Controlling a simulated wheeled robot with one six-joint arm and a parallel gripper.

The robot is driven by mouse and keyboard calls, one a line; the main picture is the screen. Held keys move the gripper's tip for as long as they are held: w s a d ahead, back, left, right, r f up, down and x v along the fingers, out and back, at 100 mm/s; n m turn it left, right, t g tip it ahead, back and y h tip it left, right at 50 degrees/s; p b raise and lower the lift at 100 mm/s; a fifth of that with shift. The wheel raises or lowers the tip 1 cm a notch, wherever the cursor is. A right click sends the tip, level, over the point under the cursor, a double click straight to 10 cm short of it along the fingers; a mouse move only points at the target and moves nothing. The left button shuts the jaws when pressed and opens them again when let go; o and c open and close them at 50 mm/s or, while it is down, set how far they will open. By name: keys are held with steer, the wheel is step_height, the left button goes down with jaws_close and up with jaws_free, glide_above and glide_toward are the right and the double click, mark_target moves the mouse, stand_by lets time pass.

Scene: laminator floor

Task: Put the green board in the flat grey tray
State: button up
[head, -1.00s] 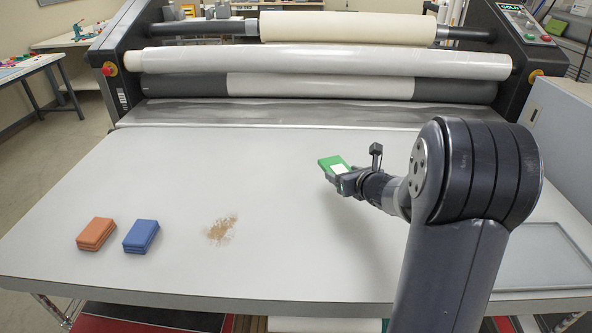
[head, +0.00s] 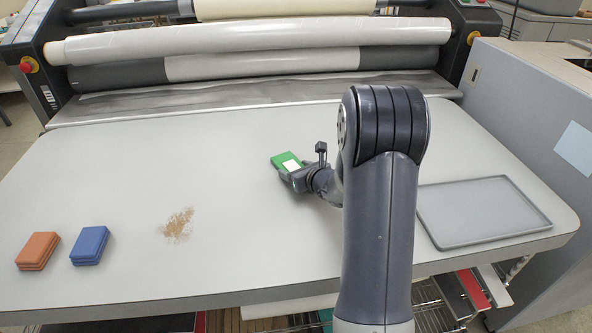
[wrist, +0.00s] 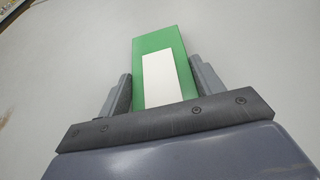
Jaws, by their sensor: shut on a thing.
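The green board (head: 287,159), with a white label on its face, is held in my gripper (head: 291,174) over the middle of the table. In the wrist view the board (wrist: 178,48) sits between the two fingers of my gripper (wrist: 162,93), which are shut on its sides. The gap between board and tabletop cannot be judged well. The flat grey tray (head: 480,241) lies on the right end of the table, to the right of my arm. It is empty, with a low rim.
An orange block stack (head: 37,250) and a blue block stack (head: 89,245) sit at the table's left front. A brown smudge (head: 177,223) marks the tabletop. The laminator rollers (head: 260,45) run along the back. A grey cabinet (head: 530,120) stands right of the table.

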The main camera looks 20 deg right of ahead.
steer(key=shift+f, duration=0.2)
steer(key=o, duration=1)
steer(key=shift+r, duration=0.15)
